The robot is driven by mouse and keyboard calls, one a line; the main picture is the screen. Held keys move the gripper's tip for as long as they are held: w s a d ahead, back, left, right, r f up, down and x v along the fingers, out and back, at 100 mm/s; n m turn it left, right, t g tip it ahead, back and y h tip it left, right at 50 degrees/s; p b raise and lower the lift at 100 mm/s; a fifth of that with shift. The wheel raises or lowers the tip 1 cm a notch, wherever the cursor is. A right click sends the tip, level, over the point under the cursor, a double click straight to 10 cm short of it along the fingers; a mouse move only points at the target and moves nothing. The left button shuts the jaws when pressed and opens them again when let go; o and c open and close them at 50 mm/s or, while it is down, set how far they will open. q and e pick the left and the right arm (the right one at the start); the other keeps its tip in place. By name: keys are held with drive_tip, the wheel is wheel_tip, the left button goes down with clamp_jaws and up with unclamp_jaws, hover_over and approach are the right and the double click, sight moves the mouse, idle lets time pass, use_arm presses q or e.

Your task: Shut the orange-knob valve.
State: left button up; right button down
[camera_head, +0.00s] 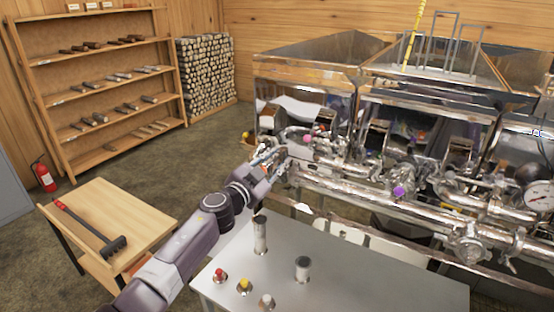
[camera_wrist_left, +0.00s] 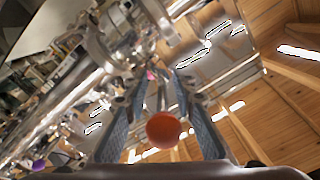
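The orange knob (camera_wrist_left: 163,130) is a round ball in the left wrist view, between the two blue-grey fingers of my left gripper (camera_wrist_left: 157,92). The fingers stand apart with gaps on both sides of the knob, so the gripper is open around it. The valve's stem and angle are unclear. My right gripper is in neither view.
A pink knob (camera_head: 307,139) and a purple knob (camera_head: 398,191) sit on the pipes farther right. A grey table (camera_head: 340,275) with small bottles and cylinders stands below my arm. A wooden table (camera_head: 130,205) with a black-headed tool (camera_head: 85,226) is at left.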

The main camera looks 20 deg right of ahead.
use_arm(q)
drive_tip(key=shift+a, duration=0.1)
drive_tip(key=shift+a, duration=0.15)
drive_tip(key=shift+s+a+r, duration=0.15)
drive_tip(key=shift+a+r, duration=0.05)
drive_tip(key=shift+a, duration=0.25)
drive_tip(key=v, duration=1)
drive_tip(key=shift+s+f, duration=0.25)
drive_tip(key=shift+s, duration=0.25)
drive_tip(key=shift+a, duration=0.1)
